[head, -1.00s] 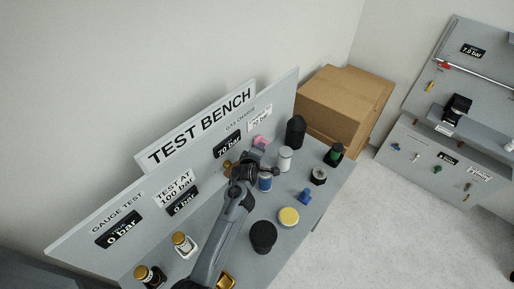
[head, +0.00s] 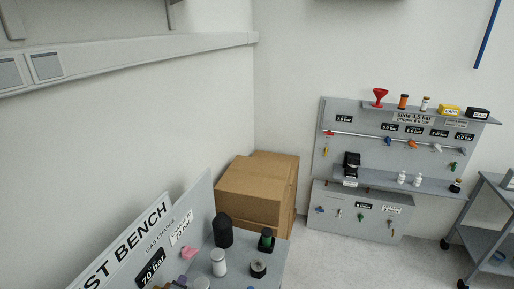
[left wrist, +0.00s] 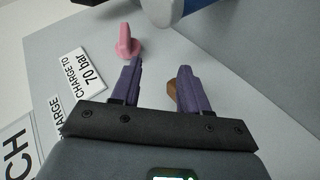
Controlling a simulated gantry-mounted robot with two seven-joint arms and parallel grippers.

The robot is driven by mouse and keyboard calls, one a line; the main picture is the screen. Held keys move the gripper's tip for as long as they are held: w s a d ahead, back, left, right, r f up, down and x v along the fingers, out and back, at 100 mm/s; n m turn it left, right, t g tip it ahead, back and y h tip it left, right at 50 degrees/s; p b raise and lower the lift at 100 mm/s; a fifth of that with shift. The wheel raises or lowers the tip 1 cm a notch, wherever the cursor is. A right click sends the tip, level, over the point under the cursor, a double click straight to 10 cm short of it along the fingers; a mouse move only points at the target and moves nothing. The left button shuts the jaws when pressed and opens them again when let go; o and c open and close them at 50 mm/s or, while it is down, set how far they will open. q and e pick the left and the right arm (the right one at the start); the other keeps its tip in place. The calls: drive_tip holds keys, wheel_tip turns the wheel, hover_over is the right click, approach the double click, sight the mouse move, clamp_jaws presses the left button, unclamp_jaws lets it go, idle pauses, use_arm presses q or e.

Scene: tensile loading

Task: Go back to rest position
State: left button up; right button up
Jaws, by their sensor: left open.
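My left gripper (left wrist: 160,85) shows in the left wrist view with its two purple fingers apart and nothing between them. It is over the test bench (left wrist: 225,60), close to the bench's labelled back panel. A pink part (left wrist: 126,42) stands just beyond the left finger, apart from it. A brass-coloured piece (left wrist: 171,88) is partly hidden behind the right finger. In the head view the bench (head: 203,205) is cut off at the lower edge, and the left arm is mostly out of frame. My right gripper is in neither view.
A white and blue cylinder (left wrist: 163,10) is close at the top of the wrist view. On the bench stand a black cylinder (head: 223,231), a white canister (head: 218,262) and a green-topped part (head: 266,240). Cardboard boxes (head: 255,195) stand behind; a wall panel (head: 335,165) is at right.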

use_arm(q)
drive_tip(key=s+d+r+m+g+h, duration=0.1)
drive_tip(key=s+d+m+g, duration=0.25)
drive_tip(key=s+m, duration=0.9)
drive_tip(key=s+d+r+m+g+h, duration=0.1)
drive_tip(key=s+d+m+g, duration=0.2)
drive_tip(key=s, duration=1.9)
wheel_tip(320, 180, up, 14)
drive_tip(key=s+a+p, duration=0.1)
drive_tip(key=p, duration=1.2)
drive_tip(key=shift+s+m+g+p, duration=0.3)
drive_tip(key=shift+m+g+p, duration=0.05)
drive_tip(key=shift+g, duration=0.1)
